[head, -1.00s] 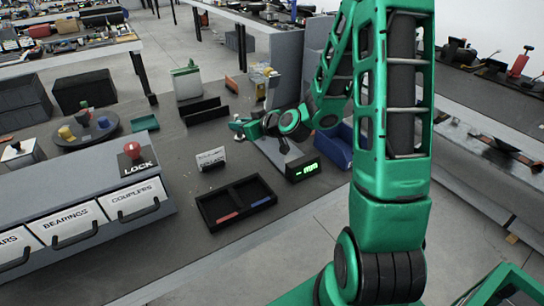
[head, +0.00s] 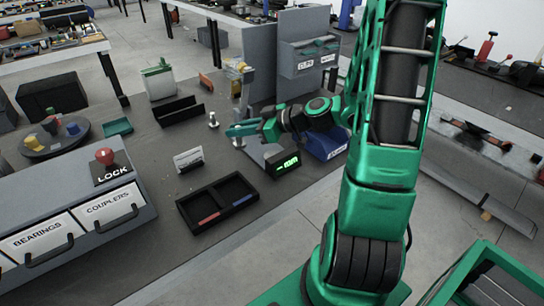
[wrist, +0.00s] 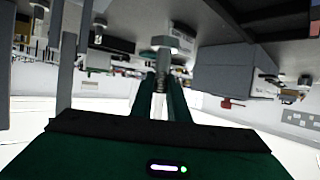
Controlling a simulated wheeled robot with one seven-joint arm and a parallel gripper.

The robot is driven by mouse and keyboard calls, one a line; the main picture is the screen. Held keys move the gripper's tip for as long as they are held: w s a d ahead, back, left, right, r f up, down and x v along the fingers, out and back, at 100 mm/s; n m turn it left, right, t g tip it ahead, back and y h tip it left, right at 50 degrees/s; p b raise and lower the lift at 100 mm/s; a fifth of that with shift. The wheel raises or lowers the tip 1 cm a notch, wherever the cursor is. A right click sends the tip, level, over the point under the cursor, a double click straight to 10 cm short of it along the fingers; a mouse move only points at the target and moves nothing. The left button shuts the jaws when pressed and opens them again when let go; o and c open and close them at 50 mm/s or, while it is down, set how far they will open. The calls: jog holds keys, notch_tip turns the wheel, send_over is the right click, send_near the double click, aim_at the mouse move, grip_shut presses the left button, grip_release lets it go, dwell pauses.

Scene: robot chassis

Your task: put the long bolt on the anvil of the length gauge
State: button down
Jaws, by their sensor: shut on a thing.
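My gripper (head: 234,130) is at the length gauge, fingers pointing left in the head view. In the wrist view my gripper (wrist: 160,85) is shut on a pale metal shaft, the long bolt (wrist: 159,104). In the head view a small silver end (head: 239,142) shows just under the fingers, seemingly the bolt's lower end. The length gauge has an upright column (head: 243,95) behind the fingers and a green-lit display (head: 283,164) at front right. Its anvil is not clearly visible, so I cannot tell whether the bolt touches it.
Another small silver piece (head: 213,120) stands on the bench left of the fingers. A blue bin (head: 326,143) sits behind the display.

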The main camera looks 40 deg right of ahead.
jog(key=s+r+n+g+y, duration=0.1)
jog(key=s+r+n, duration=0.15)
jog(key=s, duration=0.35)
jog(key=shift+m+g+y, duration=0.25)
jog(key=shift+g+y, duration=0.05)
jog(key=shift+w+d+f, duration=0.65)
jog(key=shift+d+f, duration=1.05)
jog(key=shift+d, duration=0.15)
jog(key=shift+w+d+f, duration=0.65)
jog(key=shift+d+f, duration=1)
jog(key=shift+d, duration=0.15)
jog(key=shift+w+d+f, duration=0.65)
jog(key=shift+d+f, duration=1.05)
jog(key=shift+d, duration=0.15)
jog(key=c, duration=1.8)
grip_release()
jog(key=shift+f, duration=0.1)
jog(key=shift+o, duration=0.4)
